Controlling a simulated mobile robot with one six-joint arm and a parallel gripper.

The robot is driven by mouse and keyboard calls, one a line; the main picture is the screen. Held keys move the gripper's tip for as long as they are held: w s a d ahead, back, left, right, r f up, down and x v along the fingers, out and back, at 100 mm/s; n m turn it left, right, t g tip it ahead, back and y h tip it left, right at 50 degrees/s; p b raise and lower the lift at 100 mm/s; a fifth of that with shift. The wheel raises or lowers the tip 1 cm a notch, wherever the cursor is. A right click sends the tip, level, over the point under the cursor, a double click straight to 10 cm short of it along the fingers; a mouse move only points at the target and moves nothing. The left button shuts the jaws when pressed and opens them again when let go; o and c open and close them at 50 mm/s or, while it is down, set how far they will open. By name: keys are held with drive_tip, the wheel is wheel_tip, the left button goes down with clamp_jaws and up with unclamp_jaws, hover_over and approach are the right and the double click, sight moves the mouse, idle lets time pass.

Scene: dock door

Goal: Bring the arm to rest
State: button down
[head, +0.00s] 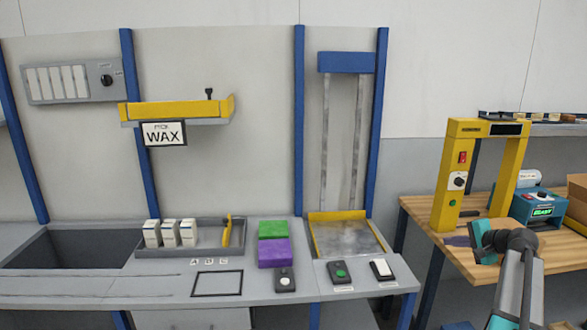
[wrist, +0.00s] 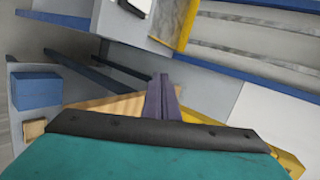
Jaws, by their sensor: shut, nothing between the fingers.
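My gripper (head: 458,241) is at the right side of the head view, at the end of my grey and teal arm. It is in front of the wooden table and near the foot of the yellow frame. In the wrist view, the purple-grey fingers (wrist: 161,97) are together with nothing between them. Part of my arm runs off the bottom edge of the head view.
A yellow frame (head: 447,180) stands on the wooden table (head: 489,258), with a teal device (head: 538,205) beside it. Left is a grey bench (head: 150,287) with a tray (head: 190,252), green block (head: 272,229) and purple block (head: 273,253). A WAX shelf (head: 178,110) hangs above.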

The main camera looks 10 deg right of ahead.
drive_tip(key=s+a+f+n+g+y, duration=0.1)
drive_tip(key=s+a+f+n+g, duration=0.15)
drive_tip(key=a+f, duration=1.1)
drive_tip(key=s+a+f+n+g+y, duration=0.15)
drive_tip(key=a+f+g, duration=0.25)
drive_tip(key=a+f, duration=0.95)
drive_tip(key=s+a+f+n+g, duration=0.4)
drive_tip(key=s+a+f, duration=0.8)
drive_tip(key=f, duration=0.3)
drive_tip(key=s+a+f+n+g+h, duration=0.1)
drive_tip(key=s+a+f+n+g, duration=0.1)
drive_tip(key=s, duration=0.7)
drive_tip(key=s+a+f+n+g+h, duration=0.2)
drive_tip(key=s+a+f+n, duration=0.1)
drive_tip(key=s, duration=0.6)
drive_tip(key=s+a+f+n+g+h, duration=0.1)
drive_tip(key=s+a+f+n+g, duration=0.1)
drive_tip(key=s+f, duration=0.4)
drive_tip(key=s+a+n, duration=0.1)
drive_tip(key=s+a, duration=0.1)
drive_tip(key=s, duration=0.1)
drive_tip(key=shift+s+f+g+h, duration=0.25)
drive_tip(key=shift+s+g+h, duration=0.1)
drive_tip(key=shift+s, duration=0.05)
drive_tip(key=shift+d, duration=0.1)
